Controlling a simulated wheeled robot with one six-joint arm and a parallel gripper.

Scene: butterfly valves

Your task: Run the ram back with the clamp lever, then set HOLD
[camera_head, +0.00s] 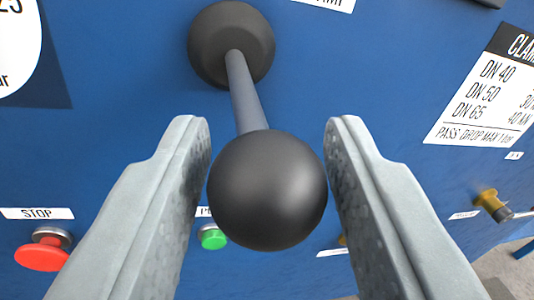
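The clamp lever is a grey rod (243,90) that comes out of a round black boot (231,44) on the blue panel and ends in a black ball knob (267,190). My gripper (268,150) is open, with one finger on each side of the knob. A narrow gap shows at the left finger and a very small one at the right. The lever's label above is cut off, showing only its last letters. The ram is not in view, and I cannot make out any HOLD marking.
The blue panel (120,120) carries a red STOP button (42,256) at lower left, a green button (213,238) partly behind the knob, and a brass-coloured part (492,205) at right. A clamp table plate (490,88) is at upper right, a gauge (18,45) at upper left.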

